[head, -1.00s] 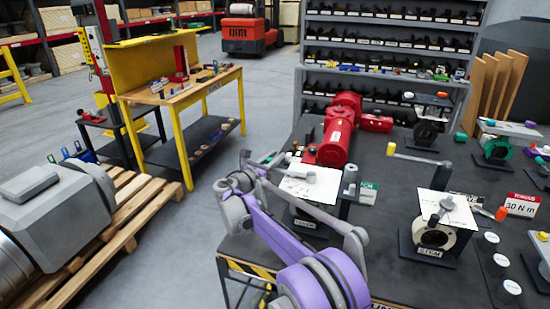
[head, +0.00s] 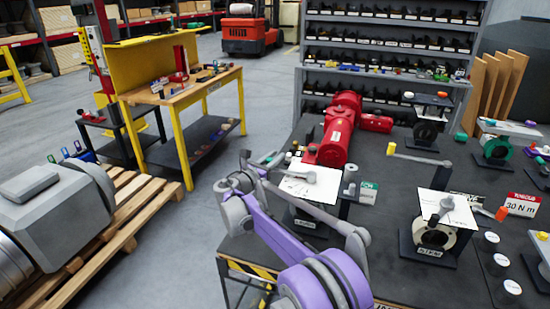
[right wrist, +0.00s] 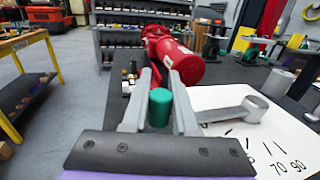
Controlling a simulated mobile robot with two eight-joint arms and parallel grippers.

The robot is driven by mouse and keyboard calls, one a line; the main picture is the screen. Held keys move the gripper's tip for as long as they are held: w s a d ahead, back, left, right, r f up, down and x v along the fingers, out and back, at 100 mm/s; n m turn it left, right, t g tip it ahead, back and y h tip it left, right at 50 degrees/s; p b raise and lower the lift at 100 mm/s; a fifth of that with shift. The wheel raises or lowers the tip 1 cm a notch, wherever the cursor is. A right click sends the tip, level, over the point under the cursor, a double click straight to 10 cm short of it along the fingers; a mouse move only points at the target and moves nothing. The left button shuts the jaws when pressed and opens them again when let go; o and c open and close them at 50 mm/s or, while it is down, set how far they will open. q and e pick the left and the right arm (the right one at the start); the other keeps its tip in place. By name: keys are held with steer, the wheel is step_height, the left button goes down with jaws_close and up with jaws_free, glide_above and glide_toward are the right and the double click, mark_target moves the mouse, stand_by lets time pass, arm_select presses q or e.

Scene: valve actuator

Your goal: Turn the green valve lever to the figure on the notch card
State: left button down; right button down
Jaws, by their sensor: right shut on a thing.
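The valve lever has a grey arm (right wrist: 228,112) and a green end grip (right wrist: 160,107). In the right wrist view, the green grip stands between the two grey fingers of my right gripper (right wrist: 159,95), which is shut on it. In the head view, my right gripper (head: 262,164) is at the left of the valve, and the lever's grey hub (head: 310,177) sits over the white notch card (head: 318,190). The card (right wrist: 240,150) has dark tick marks and figures, with 70 and 90 readable at its near right. My left gripper is not in view.
A red actuator (head: 335,145) stands behind the valve. A yellow workbench (head: 190,95) and a pallet (head: 120,230) are at the left.

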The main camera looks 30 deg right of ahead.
steer(key=s+a+n+t+y, duration=0.3)
steer(key=s+n+t+y, duration=0.1)
steer(key=s, duration=0.2)
steer(key=s+a+n+t+y+p, duration=0.1)
steer(key=s+a+n+t+y, duration=0.2)
steer(key=s, duration=0.4)
steer(key=shift+a+f+n+t+y, duration=0.2)
steer(key=shift+a+n+t+y, duration=0.15)
steer(key=shift+t+y, duration=0.45)
